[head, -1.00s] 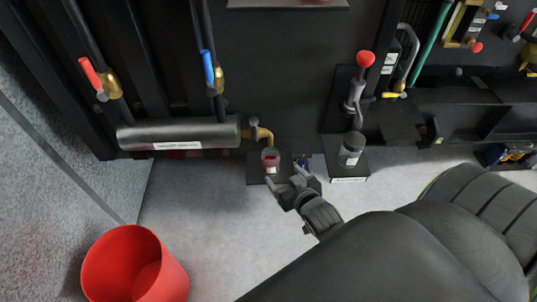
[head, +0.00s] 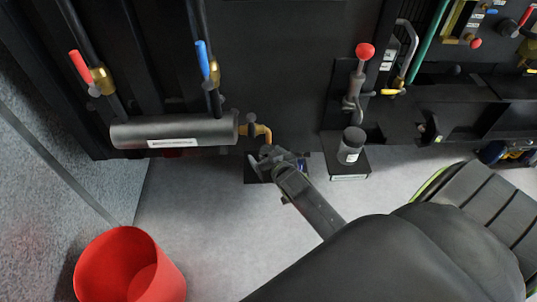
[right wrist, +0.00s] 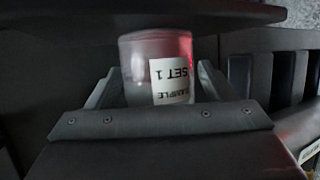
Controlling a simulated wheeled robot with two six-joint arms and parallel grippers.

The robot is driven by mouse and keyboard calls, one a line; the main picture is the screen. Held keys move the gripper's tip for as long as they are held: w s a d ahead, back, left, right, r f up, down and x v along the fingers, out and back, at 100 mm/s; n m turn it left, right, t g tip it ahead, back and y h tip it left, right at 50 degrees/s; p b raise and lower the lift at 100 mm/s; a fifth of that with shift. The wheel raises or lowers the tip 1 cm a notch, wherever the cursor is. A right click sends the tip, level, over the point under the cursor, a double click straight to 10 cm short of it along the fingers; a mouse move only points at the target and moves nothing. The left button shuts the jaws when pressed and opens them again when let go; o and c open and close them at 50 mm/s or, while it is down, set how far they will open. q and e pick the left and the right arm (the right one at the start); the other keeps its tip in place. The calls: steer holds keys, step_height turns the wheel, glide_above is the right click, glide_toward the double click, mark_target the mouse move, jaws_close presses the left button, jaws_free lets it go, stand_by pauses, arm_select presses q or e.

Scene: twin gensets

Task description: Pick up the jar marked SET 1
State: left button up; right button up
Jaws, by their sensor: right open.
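The jar marked SET 1 (right wrist: 150,58) shows in the right wrist view, a clear jar with a reddish tint and a white label reading SAMPLE SET 1 upside down. My right gripper (right wrist: 158,88) is open, with one finger at each side of the jar; I cannot tell whether they touch it. In the head view my right gripper (head: 272,155) is over the small dark stand (head: 252,174) below the brass elbow, and it hides the jar there. My left gripper is not in view.
A second jar (head: 350,147) with a dark lid stands on another dark stand to the right, below a red-knobbed lever (head: 362,62). A horizontal cylinder (head: 172,130) with a brass elbow (head: 263,131) is at left. A red bucket (head: 125,268) stands on the open floor.

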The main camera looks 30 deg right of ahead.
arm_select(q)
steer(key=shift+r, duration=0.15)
arm_select(e)
steer(key=shift+w, duration=0.15)
steer(key=c, duration=1.1)
steer(key=shift+r, duration=0.15)
steer(key=shift+r, duration=0.55)
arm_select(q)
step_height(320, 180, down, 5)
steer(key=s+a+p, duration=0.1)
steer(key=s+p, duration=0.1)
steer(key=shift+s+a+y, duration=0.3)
arm_select(e)
steer(key=shift+s+a, duration=0.45)
steer(key=shift+s, duration=2.5)
steer(key=shift+s+a, duration=0.5)
steer(key=shift+s, duration=2.45)
steer(key=shift+s+a, duration=0.45)
steer(key=shift+s, duration=2.5)
